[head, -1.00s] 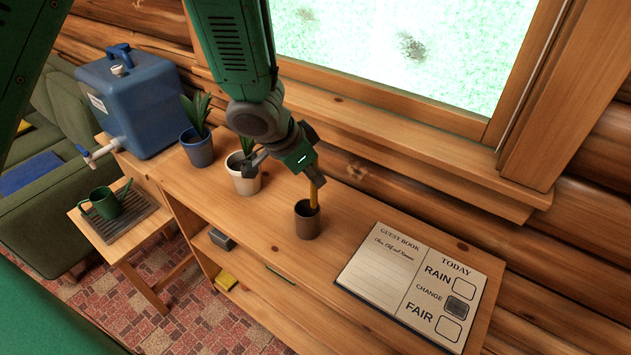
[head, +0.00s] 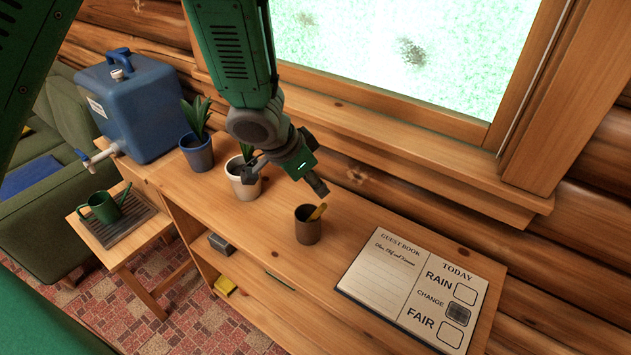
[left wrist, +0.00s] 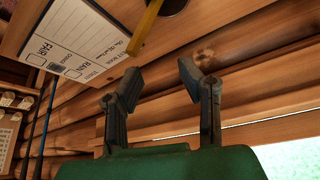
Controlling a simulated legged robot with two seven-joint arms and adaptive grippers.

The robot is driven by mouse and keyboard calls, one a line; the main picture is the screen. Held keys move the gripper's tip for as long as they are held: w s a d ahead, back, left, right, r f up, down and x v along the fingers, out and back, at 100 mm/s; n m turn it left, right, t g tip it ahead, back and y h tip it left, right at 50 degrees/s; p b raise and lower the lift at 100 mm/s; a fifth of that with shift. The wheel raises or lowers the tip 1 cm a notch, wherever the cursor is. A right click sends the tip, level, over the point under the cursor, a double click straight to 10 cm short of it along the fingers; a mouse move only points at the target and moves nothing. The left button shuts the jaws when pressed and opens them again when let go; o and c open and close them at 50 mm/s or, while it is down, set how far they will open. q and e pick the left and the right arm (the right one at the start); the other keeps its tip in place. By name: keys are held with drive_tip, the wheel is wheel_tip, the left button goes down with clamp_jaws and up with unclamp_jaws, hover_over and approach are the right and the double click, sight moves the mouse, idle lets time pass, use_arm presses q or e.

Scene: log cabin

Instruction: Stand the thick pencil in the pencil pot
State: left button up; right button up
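The brown pencil pot (head: 308,228) stands upright on the wooden desk, right of the plants. The thick yellow pencil (head: 318,212) is in the pot, leaning toward the right rim with its upper end showing. Its lower end is hidden inside. My left gripper (head: 286,177) is open and empty above and behind the pot, apart from the pencil. In the left wrist view its spread fingers (left wrist: 160,79) have nothing between them, and the pencil (left wrist: 146,28) shows beyond them. My right gripper is not in view.
A white plant pot (head: 243,186) stands close to one finger of my left gripper, and a blue plant pot (head: 198,154) is further left. The guest book board (head: 372,278) lies to the right. The window sill and log wall run behind the desk.

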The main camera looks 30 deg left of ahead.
use_arm(q)
drive_tip(key=p+v, duration=0.4)
drive_tip(key=v, duration=0.8)
drive_tip(key=s+d+f+n+g, duration=0.1)
drive_tip(key=s+f+n, duration=0.1)
drive_tip(key=s+f, duration=0.45)
drive_tip(key=s+d+f+n+g, duration=0.1)
drive_tip(key=s+f, duration=0.2)
drive_tip(key=f, duration=0.6)
drive_tip(key=s+a+f+n+g+y, duration=0.2)
drive_tip(key=s+a+f, duration=0.2)
drive_tip(key=s+f, duration=0.7)
drive_tip(key=shift+s+y, duration=0.3)
drive_tip(key=shift+s, duration=0.7)
drive_tip(key=shift+a, duration=0.1)
wheel_tip(320, 180, down, 13)
drive_tip(key=b, duration=1.3)
drive_tip(key=shift+f, duration=0.25)
drive_tip(key=shift+w, duration=0.1)
